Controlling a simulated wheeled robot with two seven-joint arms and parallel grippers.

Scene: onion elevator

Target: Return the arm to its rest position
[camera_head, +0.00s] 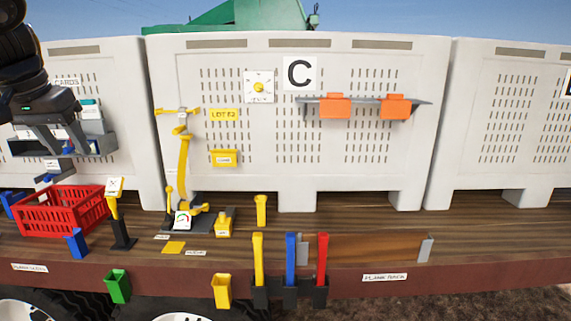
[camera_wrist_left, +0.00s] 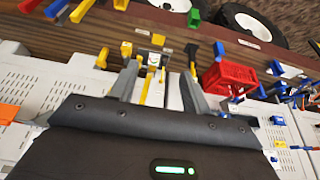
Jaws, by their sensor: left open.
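My left arm comes in at the upper left of the head view. Its left gripper (camera_head: 56,148) hangs in the air in front of the card rack (camera_head: 104,146) on the left bin, above the red crate (camera_head: 62,212). In the left wrist view the two fingers of the left gripper (camera_wrist_left: 158,84) stand apart with nothing held between them. The yellow scale stand (camera_head: 183,160) shows beyond the fingers. The red crate also shows in the wrist view (camera_wrist_left: 228,76), to the right of the fingers. My right gripper is in neither view.
White bins (camera_head: 300,150) line the back of the wooden deck (camera_head: 345,215). A shelf (camera_head: 364,101) carries two orange boxes. Yellow, blue and red handles (camera_head: 291,260) stand in holders at the front edge. A black post with a yellow top (camera_head: 122,230) stands beside the crate.

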